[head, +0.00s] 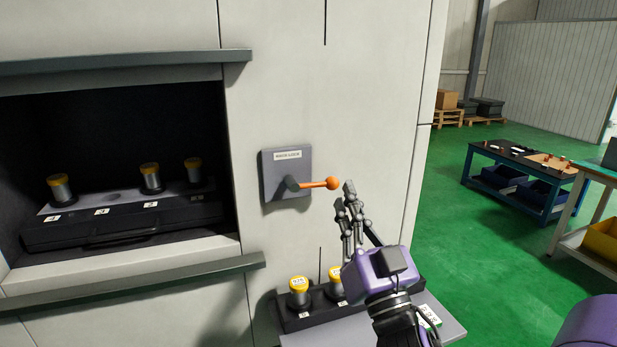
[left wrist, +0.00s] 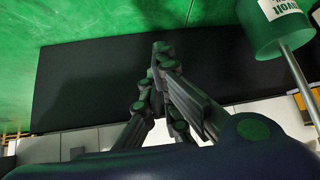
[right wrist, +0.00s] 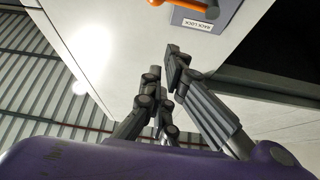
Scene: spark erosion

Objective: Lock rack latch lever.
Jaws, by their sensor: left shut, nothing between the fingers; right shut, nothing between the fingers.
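The rack latch lever (head: 318,184) has an orange handle with a ball end and points right, about level, from a grey plate (head: 286,160) labelled rack lock on the machine wall. Its orange handle (right wrist: 183,7) also shows at the top edge of the right wrist view, beside the label. My right gripper (head: 350,204) is shut and empty, just right of and slightly below the ball end; I cannot tell whether they touch. My left gripper (left wrist: 162,58) is shut and empty in the left wrist view, away from the lever, and is not in the head view.
An open bay at left holds a rack (head: 125,225) with several yellow-capped holders. A dark shelf (head: 310,318) with yellow-capped holders juts out below the lever. A bar (head: 130,283) sticks out under the bay. Green floor (head: 470,230) is clear at right, before a workbench (head: 520,165).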

